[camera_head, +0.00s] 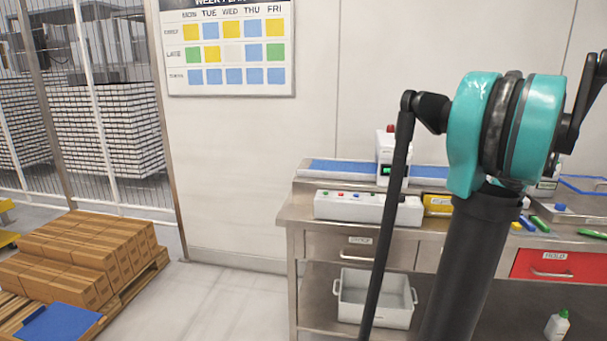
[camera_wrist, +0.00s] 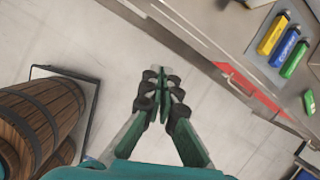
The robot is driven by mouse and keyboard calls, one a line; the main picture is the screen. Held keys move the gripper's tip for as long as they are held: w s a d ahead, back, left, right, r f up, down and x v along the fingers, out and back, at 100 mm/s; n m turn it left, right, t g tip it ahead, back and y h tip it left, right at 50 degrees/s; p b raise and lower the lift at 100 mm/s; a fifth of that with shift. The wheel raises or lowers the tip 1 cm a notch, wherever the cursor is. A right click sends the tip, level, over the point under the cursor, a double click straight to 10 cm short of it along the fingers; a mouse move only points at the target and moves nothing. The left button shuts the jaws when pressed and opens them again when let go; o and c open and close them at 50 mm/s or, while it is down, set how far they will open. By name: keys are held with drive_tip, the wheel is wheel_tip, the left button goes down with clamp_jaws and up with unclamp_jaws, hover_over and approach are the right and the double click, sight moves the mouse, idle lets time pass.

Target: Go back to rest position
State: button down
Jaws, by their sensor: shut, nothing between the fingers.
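My gripper (camera_wrist: 161,88) shows in the wrist view with its fingers together and nothing between them. It hangs over the pale floor, between the workbench and some wooden barrels, and touches nothing I can see. In the head view my arm, with a teal joint, stands at the right in front of the workbench (camera_head: 290,212); the gripper itself is not visible there.
Yellow (camera_wrist: 273,34), blue and green items lie on the bench top. A red drawer (camera_head: 550,264) is in its front. Cartons (camera_head: 75,255) sit on a pallet at left. Floor between is clear.

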drive_tip(key=s+a+f+n, duration=0.1)
drive_tip(key=a+f+n, duration=0.4)
drive_tip(key=a+n, duration=0.6)
drive_tip(key=s+a+f+n, duration=0.2)
drive_tip(key=a+f+n, duration=0.3)
drive_tip(key=a, duration=0.9)
drive_tip(key=s+a+f+n, duration=0.4)
drive_tip(key=s+a+n, duration=0.3)
drive_tip(key=n, duration=0.2)
drive_tip(key=s+a+f+n, duration=0.5)
drive_tip(key=s+a+n, duration=0.1)
drive_tip(key=a+n, duration=0.2)
drive_tip(key=shift+s+a+f+n+y, duration=0.25)
drive_tip(key=shift+s+n+y, duration=0.15)
drive_tip(key=shift+n, duration=0.2)
drive_tip(key=shift+d+r, duration=0.1)
